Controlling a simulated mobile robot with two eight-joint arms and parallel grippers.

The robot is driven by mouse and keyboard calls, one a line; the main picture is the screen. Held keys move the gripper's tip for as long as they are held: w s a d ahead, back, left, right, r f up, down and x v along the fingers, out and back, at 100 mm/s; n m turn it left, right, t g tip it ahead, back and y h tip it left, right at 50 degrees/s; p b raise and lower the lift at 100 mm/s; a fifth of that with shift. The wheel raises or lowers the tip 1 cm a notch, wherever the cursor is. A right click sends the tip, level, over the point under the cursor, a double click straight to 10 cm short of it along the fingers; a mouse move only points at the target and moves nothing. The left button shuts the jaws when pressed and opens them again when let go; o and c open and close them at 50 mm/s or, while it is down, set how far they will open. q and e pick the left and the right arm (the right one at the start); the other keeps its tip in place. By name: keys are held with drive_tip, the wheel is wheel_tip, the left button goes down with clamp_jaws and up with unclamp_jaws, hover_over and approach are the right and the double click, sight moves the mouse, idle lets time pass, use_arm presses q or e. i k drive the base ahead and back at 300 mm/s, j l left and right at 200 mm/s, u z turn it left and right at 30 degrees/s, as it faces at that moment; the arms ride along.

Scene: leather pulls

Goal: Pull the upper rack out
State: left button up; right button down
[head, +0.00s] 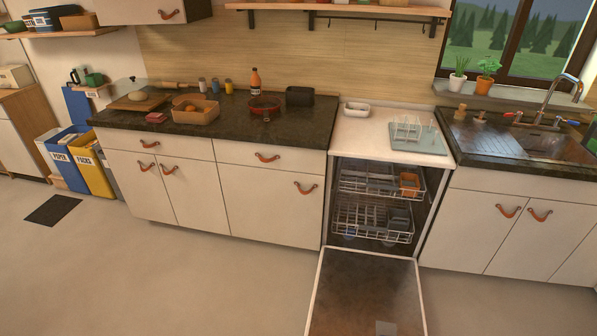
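The upper rack (352,184) is a wire basket inside the open dishwasher, below the white worktop. It sits within the cavity and holds an orange-brown container (409,184) at its right end. The lower rack (345,222) is below it, with some grey items at its right. The dishwasher door (367,290) is folded down flat toward the front, with a small grey patch near its end. Neither of my grippers shows in the head view.
Drawers and cupboards with leather pulls (267,157) stand left of the dishwasher. The sink cabinet (500,225) stands to its right. The lowered door covers the floor directly in front. The floor (180,285) at the left front is clear.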

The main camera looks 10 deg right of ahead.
sight(367, 174)
drive_tip(key=i+j+u, duration=0.2)
drive_tip(key=u, duration=0.2)
drive_tip(key=i+j+u, duration=0.1)
drive_tip(key=i+u, duration=0.6)
drive_tip(key=u, duration=0.15)
drive_tip(key=i+z, duration=0.65)
drive_tip(key=z, duration=0.2)
drive_tip(key=i+j+z, duration=0.15)
drive_tip(key=i+z, duration=0.3)
drive_tip(key=i+l+z, duration=0.45)
drive_tip(key=i+z, duration=0.25)
drive_tip(key=i+l+z, duration=0.1)
drive_tip(key=z, duration=0.2)
drive_tip(key=i+l+u, duration=0.1)
drive_tip(key=i+l, duration=0.5)
drive_tip(key=i, duration=0.1)
